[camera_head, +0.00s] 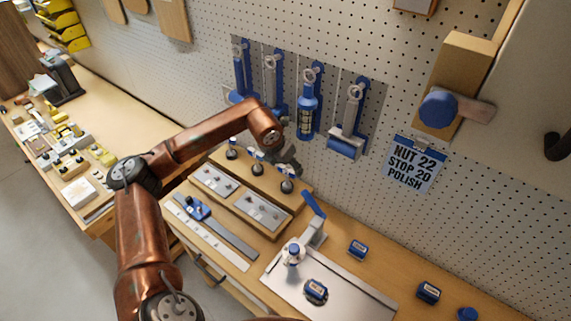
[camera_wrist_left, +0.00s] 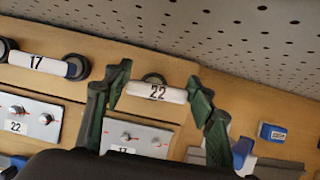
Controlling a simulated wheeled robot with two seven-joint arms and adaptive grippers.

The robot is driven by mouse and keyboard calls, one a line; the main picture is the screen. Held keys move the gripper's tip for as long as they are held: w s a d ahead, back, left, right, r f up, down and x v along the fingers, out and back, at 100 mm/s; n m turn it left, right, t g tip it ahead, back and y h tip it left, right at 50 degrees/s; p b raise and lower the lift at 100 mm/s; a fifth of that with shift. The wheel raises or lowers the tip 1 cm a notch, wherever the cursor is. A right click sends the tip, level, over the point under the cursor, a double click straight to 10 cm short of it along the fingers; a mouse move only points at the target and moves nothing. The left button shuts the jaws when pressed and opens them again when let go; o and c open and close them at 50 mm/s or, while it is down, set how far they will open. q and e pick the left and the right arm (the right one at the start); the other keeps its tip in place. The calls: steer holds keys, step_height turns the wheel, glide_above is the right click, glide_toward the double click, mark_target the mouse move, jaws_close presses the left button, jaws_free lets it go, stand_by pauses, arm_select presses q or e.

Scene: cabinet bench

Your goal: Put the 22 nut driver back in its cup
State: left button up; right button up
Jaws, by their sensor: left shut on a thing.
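My left gripper (camera_head: 287,158) is over the back of the wooden shelf, partly hidden by its own wrist. In the left wrist view its green fingers (camera_wrist_left: 157,95) stand on both sides of a white piece marked 22, the 22 nut driver (camera_wrist_left: 157,92), and are shut on it. A dark round ring (camera_wrist_left: 153,77), perhaps its cup, shows just behind the white piece. I cannot tell whether the driver is in it. A white piece marked 17 (camera_wrist_left: 38,63) with a blue end lies left of it, between dark rings. My right gripper is not in view.
Small dark holders (camera_head: 287,186) stand in a row on the shelf, with marked trays (camera_head: 263,211) in front. Blue tools (camera_head: 309,103) hang on the pegboard behind. A sign (camera_head: 413,163) reads NUT 22, STOP 20, POLISH. A blue-handled fixture (camera_head: 313,226) stands right of the shelf.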

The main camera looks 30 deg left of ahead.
arm_select(q)
steer(key=o, duration=1.6)
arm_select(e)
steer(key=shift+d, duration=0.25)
arm_select(q)
steer(key=v, duration=1.2)
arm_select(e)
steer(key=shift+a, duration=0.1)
